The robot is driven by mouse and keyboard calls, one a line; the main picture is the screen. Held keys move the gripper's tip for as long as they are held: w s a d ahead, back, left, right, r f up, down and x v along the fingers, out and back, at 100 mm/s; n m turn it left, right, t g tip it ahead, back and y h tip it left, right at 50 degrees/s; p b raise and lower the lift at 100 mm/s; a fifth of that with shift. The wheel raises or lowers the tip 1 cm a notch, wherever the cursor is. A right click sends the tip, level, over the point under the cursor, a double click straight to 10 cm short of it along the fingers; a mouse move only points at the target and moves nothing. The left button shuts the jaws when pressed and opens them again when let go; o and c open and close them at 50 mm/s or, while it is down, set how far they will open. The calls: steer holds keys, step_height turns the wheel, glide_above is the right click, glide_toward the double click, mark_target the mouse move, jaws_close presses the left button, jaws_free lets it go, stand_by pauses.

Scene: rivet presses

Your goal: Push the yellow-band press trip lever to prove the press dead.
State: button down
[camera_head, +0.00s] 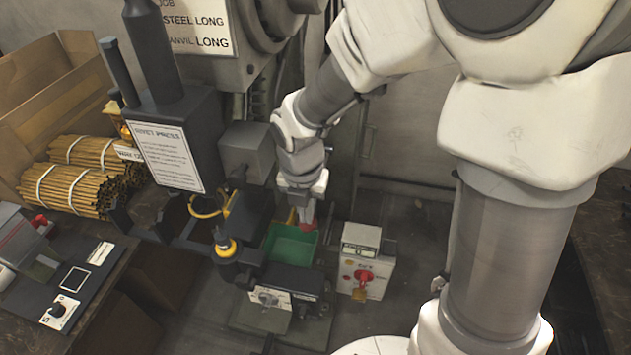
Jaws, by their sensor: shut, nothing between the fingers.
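The press (175,125) stands left of centre, a dark grey body with a white "RIVET PRESS" sign. A yellow ring (205,207) and a yellow collar (226,248) show on its lower parts. I cannot tell for certain which part is the trip lever. My gripper (304,215) points down right of the press, over or beside a green tray (291,246). It is shut with nothing held. A small red part (309,225) shows at the fingertips; whether it is separate from them, or touched by them, is unclear.
A pale box (366,262) with a red rotary handle and a yellow tag stands right of the tray. A dark block with a labelled knob (270,297) is in front. Bundled rods (75,185) and a control panel (70,285) lie left. Floor behind the box is clear.

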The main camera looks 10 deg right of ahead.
steer(key=shift+f, duration=0.15)
steer(key=shift+f+b, duration=0.45)
steer(key=shift+f, duration=0.45)
